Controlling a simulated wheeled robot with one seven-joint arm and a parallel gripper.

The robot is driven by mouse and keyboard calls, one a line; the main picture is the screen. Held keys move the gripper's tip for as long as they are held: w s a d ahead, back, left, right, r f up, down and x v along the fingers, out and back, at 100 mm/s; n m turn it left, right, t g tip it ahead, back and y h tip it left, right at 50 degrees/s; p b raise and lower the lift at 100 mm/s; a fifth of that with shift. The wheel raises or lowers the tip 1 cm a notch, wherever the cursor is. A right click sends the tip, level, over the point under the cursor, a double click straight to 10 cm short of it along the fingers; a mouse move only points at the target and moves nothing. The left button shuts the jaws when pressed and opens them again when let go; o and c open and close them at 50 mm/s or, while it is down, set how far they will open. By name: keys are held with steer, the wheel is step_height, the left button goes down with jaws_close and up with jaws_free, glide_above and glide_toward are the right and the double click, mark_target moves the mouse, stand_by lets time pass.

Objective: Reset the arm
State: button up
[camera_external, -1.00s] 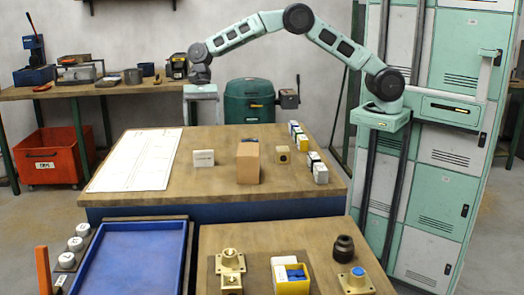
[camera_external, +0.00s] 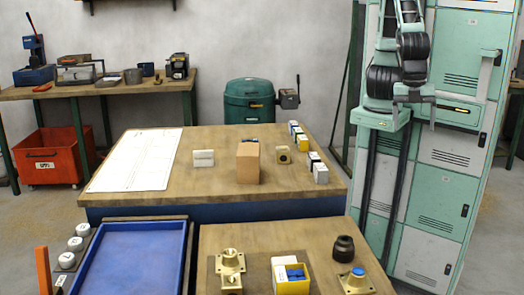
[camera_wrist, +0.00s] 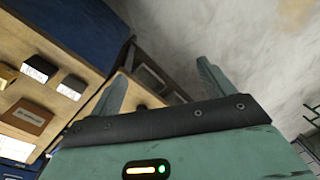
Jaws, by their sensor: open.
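My arm is folded up at the right in the external view, in front of the green and white lockers. The wrist view is tilted.
On the middle table (camera_external: 150,202) stand a brown box (camera_external: 248,164) with dark blue at its top, a white box (camera_external: 203,158), a brass block (camera_external: 284,155) and several small boxes. Lockers (camera_external: 455,60) stand close to my arm. A blue tray (camera_external: 130,255) is empty.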

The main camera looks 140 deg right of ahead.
steer(key=s+f+n, duration=0.1)
steer(key=s+n, duration=0.3)
steer(key=s, duration=0.3)
steer(key=shift+s+d+f+n+h, duration=0.2)
steer(key=shift+s+f+n+h, duration=0.1)
steer(key=shift+s+h, duration=0.1)
